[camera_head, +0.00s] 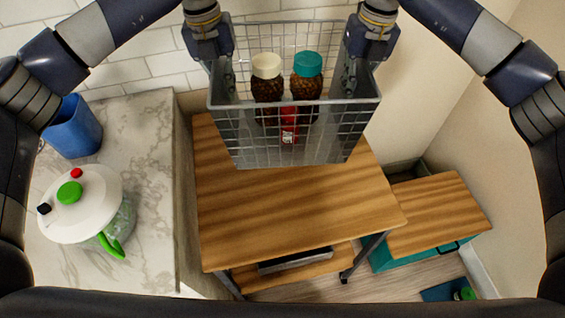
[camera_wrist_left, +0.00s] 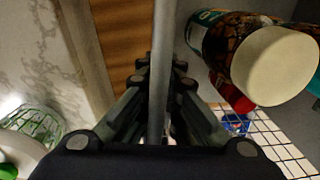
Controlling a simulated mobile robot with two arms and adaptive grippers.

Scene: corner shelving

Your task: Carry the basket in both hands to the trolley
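The grey wire basket (camera_head: 240,150) hangs upright between my two grippers, in front of the tiled wall and over the back part of the trolley's wooden top (camera_head: 290,220). I cannot tell how far its bottom is above the top. My left gripper (camera_head: 222,80) is shut on the basket's left rim; the left wrist view shows the grey rim bar (camera_wrist_left: 163,70) between its fingers (camera_wrist_left: 160,85). My right gripper (camera_head: 357,80) is on the right rim and looks shut on it. In the basket are a white-lidded dark jar (camera_head: 267,80), a teal-lidded dark jar (camera_head: 306,80) and a red item (camera_head: 289,125).
A marble counter (camera_head: 150,130) at left holds a blue cup (camera_head: 75,130) and a white-lidded container (camera_head: 85,210). A lower wooden-topped teal unit (camera_head: 440,210) stands at right. A grey item (camera_head: 295,260) lies on the trolley's lower shelf. The trolley's top is bare in front.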

